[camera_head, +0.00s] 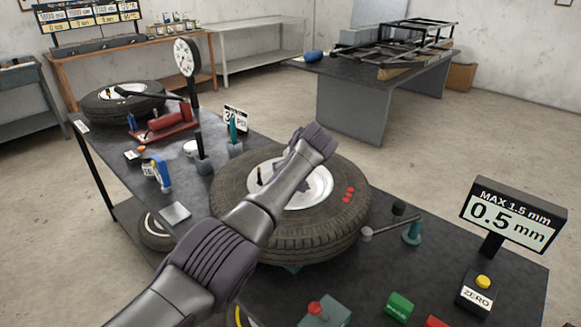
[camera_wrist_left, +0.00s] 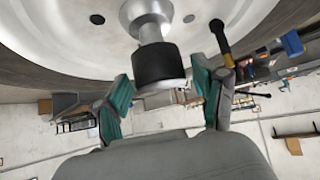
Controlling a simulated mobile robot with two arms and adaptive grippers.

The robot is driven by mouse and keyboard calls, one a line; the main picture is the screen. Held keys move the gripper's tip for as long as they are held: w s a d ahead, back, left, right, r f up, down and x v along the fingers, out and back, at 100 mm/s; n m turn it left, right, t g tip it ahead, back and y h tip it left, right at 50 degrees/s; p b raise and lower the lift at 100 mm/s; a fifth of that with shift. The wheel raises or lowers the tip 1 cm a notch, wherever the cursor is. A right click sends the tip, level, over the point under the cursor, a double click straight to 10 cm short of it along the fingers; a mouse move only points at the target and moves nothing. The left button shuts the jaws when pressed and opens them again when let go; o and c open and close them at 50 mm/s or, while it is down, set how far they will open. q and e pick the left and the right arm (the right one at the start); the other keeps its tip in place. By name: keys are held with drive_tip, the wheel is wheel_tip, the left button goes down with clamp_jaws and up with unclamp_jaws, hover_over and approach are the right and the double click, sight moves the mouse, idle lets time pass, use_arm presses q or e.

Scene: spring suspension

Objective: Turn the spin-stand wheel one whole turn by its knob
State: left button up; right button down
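The wheel (camera_head: 232,205), a black tyre on a pale rim (camera_head: 315,190), lies flat on the dark bench. Several red dots mark the tyre's right side. My left arm reaches over it from the lower left, and my left gripper (camera_head: 312,145) is above the far part of the rim, hiding what is below it. In the left wrist view, the knob (camera_wrist_left: 158,65), a black cylinder on a silver post, stands between the teal fingers of my left gripper (camera_wrist_left: 160,78). The fingers are open on both sides of it; contact is not clear. My right gripper is out of view.
A black stem with an orange band (camera_head: 260,175) stands on the rim, left of my gripper. A display (camera_head: 510,215) reads 0.5 mm, above a ZERO button box (camera_head: 480,292). A lever (camera_head: 392,229) and a teal-handled tool (camera_head: 412,233) are right of the tyre.

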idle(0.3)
use_arm(q)
drive_tip(key=v, duration=1.2)
